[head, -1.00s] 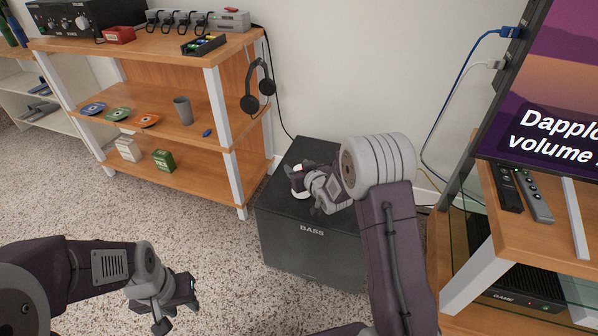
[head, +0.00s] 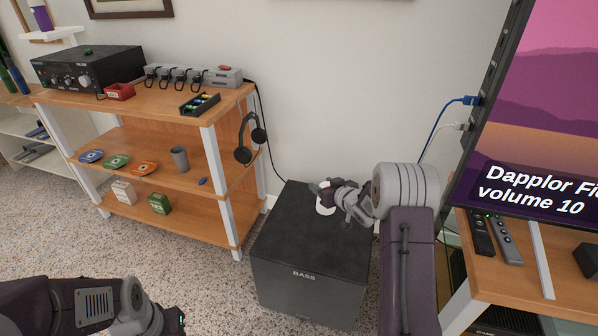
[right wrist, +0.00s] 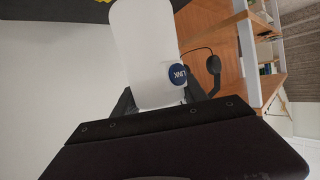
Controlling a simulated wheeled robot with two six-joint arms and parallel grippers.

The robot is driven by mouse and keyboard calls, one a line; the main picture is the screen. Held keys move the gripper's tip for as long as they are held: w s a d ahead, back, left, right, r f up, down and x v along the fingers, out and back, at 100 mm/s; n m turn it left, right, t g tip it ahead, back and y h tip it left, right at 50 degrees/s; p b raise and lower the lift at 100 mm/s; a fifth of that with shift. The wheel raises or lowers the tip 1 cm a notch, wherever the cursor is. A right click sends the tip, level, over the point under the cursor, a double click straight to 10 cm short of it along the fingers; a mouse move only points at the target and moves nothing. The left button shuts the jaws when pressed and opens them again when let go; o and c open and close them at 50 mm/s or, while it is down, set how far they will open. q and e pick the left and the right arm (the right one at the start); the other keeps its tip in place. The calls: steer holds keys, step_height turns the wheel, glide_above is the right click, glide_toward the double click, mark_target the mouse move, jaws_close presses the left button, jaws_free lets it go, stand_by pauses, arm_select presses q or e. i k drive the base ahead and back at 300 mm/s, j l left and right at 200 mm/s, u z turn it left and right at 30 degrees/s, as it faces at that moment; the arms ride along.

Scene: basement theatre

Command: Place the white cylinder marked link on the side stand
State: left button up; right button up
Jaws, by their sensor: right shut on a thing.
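The white cylinder (right wrist: 143,60) is in my right gripper; its round blue LINK mark (right wrist: 177,75) shows in the right wrist view. In the head view, the cylinder (head: 325,208) is a small white shape, partly hidden by my right gripper (head: 327,196), above or at the top of the black BASS box (head: 290,225); I cannot tell whether it touches. My left gripper (head: 178,321) is at the bottom edge, mostly cut off and apart from everything. A small white stand (head: 52,34) at the top left holds a purple-and-white item; I cannot tell whether it is the side stand.
A wooden shelf unit (head: 150,97) on the left bears a black amplifier (head: 88,68), a red box, a charger row and a battery tray. Headphones (head: 250,138) hang at its side. A screen and a wooden table (head: 515,285) with remotes stand at the right.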

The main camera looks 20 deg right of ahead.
mark_target(159, 101)
steer(key=i+j+u, duration=0.15)
steer(key=j+u, duration=0.2)
steer(key=i+j+u, duration=0.2)
steer(key=j+u, duration=0.15)
steer(key=i+j, duration=0.35)
steer(key=i+j+z, duration=0.1)
steer(key=i+j, duration=0.25)
steer(key=j, duration=0.2)
